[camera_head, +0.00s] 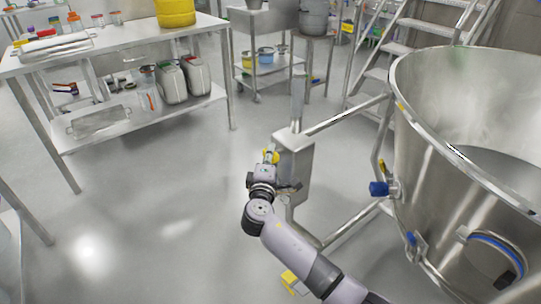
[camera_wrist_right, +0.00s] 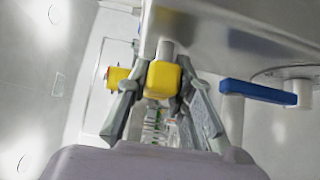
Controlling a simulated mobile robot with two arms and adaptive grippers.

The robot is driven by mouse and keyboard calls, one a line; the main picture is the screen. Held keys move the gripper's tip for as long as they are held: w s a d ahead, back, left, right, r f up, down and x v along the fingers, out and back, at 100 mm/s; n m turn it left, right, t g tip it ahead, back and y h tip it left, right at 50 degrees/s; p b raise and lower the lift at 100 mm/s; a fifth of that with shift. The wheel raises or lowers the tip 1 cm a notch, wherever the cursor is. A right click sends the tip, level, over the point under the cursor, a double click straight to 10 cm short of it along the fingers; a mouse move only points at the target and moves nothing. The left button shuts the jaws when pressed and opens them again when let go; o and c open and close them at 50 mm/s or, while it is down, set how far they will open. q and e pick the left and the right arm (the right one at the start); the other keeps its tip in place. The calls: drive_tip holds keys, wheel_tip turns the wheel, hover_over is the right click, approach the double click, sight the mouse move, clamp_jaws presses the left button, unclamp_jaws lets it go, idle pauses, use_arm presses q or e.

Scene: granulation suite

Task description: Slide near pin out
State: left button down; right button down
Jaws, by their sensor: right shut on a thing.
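My right gripper (camera_head: 270,170) is at the left face of a grey metal box (camera_head: 295,165) on a post of the steel frame. In the right wrist view, its two fingers (camera_wrist_right: 162,95) are closed around a yellow pin head (camera_wrist_right: 163,80) with a short metal shank running toward the box. This looks like the near pin. A second yellow pin head (camera_wrist_right: 117,78) shows just left of the fingers. In the head view, a bit of yellow (camera_head: 271,156) shows beyond the gripper; I cannot tell which pin it is. My left gripper is not in view.
A large steel bowl (camera_head: 430,150) stands to the right, with a blue-handled valve (camera_head: 379,188). Its blue handle shows in the wrist view (camera_wrist_right: 258,92). A steel table (camera_head: 120,55) is at upper left. The floor left of the box is clear.

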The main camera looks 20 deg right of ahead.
drive_tip(key=shift+a+f, duration=0.1)
drive_tip(key=shift+a, duration=0.05)
drive_tip(key=shift+s+a, duration=0.15)
drive_tip(key=shift+a, duration=0.2)
drive_tip(key=shift+s+a, duration=0.2)
drive_tip(key=shift+a, duration=0.35)
drive_tip(key=shift+s+a+b, duration=0.15)
drive_tip(key=shift+a+b, duration=0.15)
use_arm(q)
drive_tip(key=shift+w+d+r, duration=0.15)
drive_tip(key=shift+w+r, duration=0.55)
use_arm(e)
drive_tip(key=c, duration=1.4)
unclamp_jaws()
